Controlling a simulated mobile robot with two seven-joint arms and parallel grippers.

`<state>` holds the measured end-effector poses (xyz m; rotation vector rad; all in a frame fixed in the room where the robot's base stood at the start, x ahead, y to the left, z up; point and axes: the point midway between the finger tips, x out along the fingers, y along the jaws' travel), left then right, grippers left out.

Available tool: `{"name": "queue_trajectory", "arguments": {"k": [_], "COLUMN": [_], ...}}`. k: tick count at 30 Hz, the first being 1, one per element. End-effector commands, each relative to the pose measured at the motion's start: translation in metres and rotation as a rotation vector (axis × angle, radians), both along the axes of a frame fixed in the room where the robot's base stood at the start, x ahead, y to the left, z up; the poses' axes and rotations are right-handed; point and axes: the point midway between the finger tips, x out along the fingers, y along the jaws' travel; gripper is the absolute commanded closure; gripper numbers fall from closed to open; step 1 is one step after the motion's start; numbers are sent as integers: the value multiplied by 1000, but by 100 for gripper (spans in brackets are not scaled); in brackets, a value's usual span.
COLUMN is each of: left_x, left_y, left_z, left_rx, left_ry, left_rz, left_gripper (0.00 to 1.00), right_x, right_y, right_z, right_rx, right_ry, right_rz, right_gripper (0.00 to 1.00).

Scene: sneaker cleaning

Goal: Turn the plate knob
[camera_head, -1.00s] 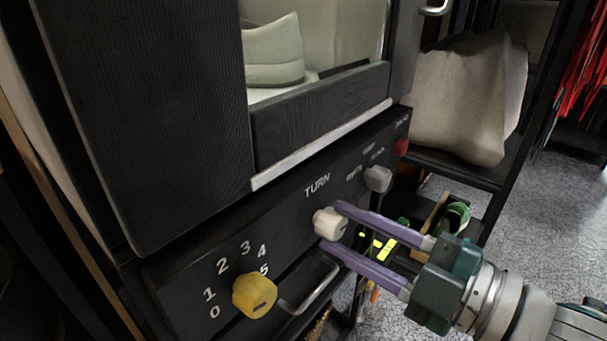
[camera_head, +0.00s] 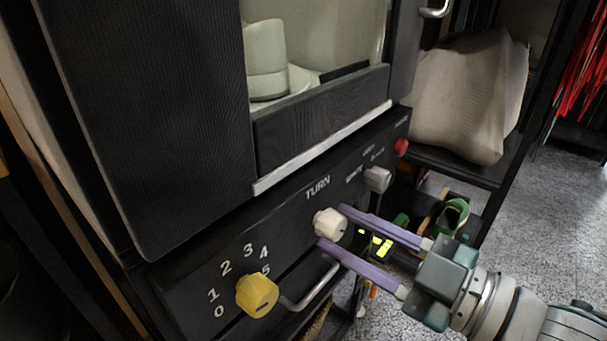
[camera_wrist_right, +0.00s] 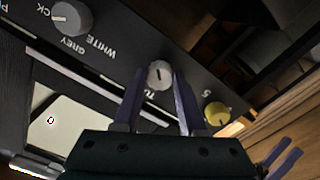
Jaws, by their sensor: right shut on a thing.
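The plate knob (camera_head: 329,223) is a white round knob below the word TURN on the black front panel (camera_head: 290,235). It also shows in the right wrist view (camera_wrist_right: 159,74). My right gripper (camera_head: 333,226) has a purple finger on either side of the knob and is shut on it. Behind the window above, a pale sneaker (camera_head: 266,62) stands on a light plate (camera_head: 300,80), partly hidden by the frame. My left gripper (camera_wrist_right: 284,160) shows only in the right wrist view, at the lower right, with its fingers apart and empty.
A yellow knob (camera_head: 257,295) with a number scale sits lower left on the panel, above a metal handle (camera_head: 312,288). A grey knob (camera_head: 377,179) and a red button (camera_head: 401,147) are to the right. A shelf with a pale bag-like object (camera_head: 468,95) stands beside the machine.

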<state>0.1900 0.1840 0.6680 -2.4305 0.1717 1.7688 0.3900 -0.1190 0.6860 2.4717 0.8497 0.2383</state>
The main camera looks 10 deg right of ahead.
Motion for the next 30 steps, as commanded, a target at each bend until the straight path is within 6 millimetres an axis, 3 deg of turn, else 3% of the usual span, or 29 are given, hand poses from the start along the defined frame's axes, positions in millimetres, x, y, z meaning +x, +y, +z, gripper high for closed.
{"name": "queue_trajectory", "arguments": {"k": [8, 9, 16, 25, 30], "left_x": [0, 0, 0, 0, 0], "left_y": [0, 0, -1, -3, -3], "left_z": [0, 0, 0, 1, 9], "left_rx": [0, 0, -2, -9, -11], "left_ry": [0, 0, 0, 0, 1], "left_rz": [0, 0, 1, 6, 7], "left_gripper": [33, 33, 33, 33, 33], "right_x": [0, 0, 0, -2, -22], "right_y": [0, 0, 0, -2, -17], "right_z": [1, 1, 0, 0, 1], "right_rx": [0, 0, -1, -1, -3], "right_ry": [-2, -2, -2, -1, 3], "right_rz": [1, 1, 1, 0, 1], "right_gripper": [100, 56, 30, 29, 29]}}
